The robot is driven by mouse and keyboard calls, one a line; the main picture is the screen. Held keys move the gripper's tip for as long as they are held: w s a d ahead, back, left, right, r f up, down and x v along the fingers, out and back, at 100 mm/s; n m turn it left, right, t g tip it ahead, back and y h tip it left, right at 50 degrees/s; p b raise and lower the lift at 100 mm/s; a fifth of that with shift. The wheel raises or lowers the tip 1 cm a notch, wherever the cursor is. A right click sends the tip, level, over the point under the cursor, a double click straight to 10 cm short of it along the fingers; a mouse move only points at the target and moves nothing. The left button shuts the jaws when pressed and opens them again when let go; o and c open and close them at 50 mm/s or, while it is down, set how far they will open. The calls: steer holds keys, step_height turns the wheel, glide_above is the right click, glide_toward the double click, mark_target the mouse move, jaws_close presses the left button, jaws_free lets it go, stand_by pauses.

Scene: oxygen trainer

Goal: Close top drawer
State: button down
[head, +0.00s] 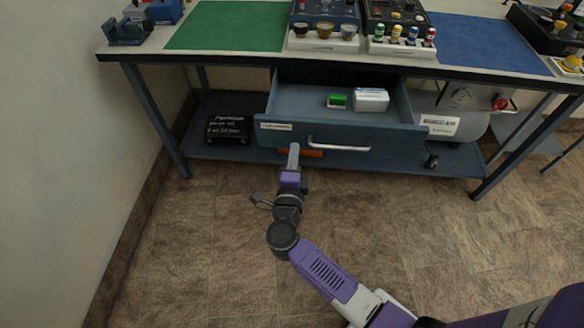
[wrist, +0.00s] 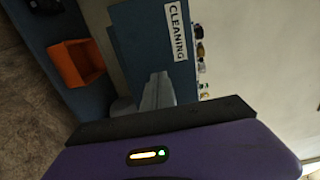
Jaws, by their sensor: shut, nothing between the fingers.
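The top drawer (head: 345,138) is blue-grey and stands pulled out under the workbench in the head view. Its front has a silver bar handle (head: 339,146) and a label at its left end. In the wrist view the drawer front (wrist: 150,45) shows with the label "CLEANING" (wrist: 176,31). My gripper (head: 293,150) is shut and empty, at the drawer front, left of the handle. Its fingers also show in the wrist view (wrist: 157,90), close to the drawer front. I cannot tell whether they touch it.
The drawer holds a green item (head: 337,101) and a white box (head: 371,99). An orange bin (wrist: 77,63) and a black case (head: 229,129) sit on the lower shelf. The workbench (head: 150,58) carries equipment. The floor in front is clear apart from my arm.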

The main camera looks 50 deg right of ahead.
mark_target(296, 137)
steer(key=shift+x, duration=1.4)
steer(key=shift+d, duration=0.1)
steer(key=shift+w+d, duration=0.2)
steer(key=b+x, duration=0.8)
steer(key=x, duration=1.7)
steer(key=shift+w+d+f, duration=0.1)
steer(key=shift+w+d, duration=0.05)
steer(key=shift+w, duration=0.1)
steer(key=shift+w+d+b, duration=0.3)
steer(key=shift+w+d, duration=0.05)
steer(key=shift+d, duration=0.2)
steer(key=shift+w+d+r, duration=0.1)
steer(key=shift+r, duration=0.25)
steer(key=shift+r, duration=0.1)
